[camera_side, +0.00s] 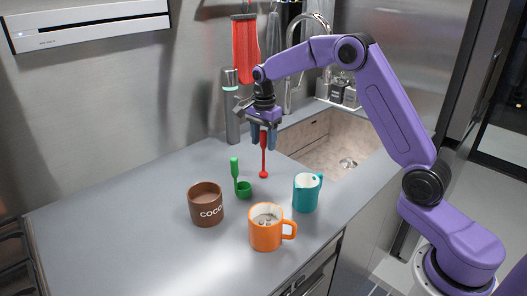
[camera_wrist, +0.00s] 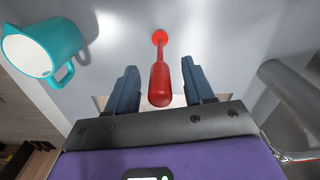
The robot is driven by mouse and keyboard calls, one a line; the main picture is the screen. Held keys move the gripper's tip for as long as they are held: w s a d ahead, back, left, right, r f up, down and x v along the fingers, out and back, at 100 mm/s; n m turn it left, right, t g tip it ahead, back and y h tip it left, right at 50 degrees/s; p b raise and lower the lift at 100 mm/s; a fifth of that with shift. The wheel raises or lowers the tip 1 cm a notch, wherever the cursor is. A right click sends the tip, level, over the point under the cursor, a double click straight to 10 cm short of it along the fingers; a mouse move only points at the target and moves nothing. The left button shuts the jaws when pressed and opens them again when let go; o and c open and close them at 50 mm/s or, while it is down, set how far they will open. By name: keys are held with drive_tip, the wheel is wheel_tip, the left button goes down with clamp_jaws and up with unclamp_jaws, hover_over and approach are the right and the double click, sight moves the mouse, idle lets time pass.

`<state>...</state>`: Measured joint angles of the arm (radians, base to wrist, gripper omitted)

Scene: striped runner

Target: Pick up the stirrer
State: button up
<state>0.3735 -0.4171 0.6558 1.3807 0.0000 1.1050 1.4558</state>
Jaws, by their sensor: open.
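The red stirrer (camera_side: 264,160) stands upright on the grey counter, with a thick handle on top, a thin shaft and a round foot. In the wrist view the stirrer (camera_wrist: 160,82) is between the two blue fingers, with a gap on each side. My gripper (camera_side: 263,138) points down over it, open, with its fingers on either side of the handle. The gripper also shows in the wrist view (camera_wrist: 160,75). The top of the handle is partly hidden by the fingers in the side view.
A green scoop (camera_side: 243,188) stands just left of the stirrer. A brown mug (camera_side: 205,205), an orange mug (camera_side: 265,233) and a teal jug (camera_side: 306,193) are nearer the front. The sink (camera_side: 345,148) is to the right; a tall grey dispenser (camera_side: 232,115) stands behind. The left counter is clear.

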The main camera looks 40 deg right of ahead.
clamp_jaws()
drive_tip(key=shift+r, duration=0.1)
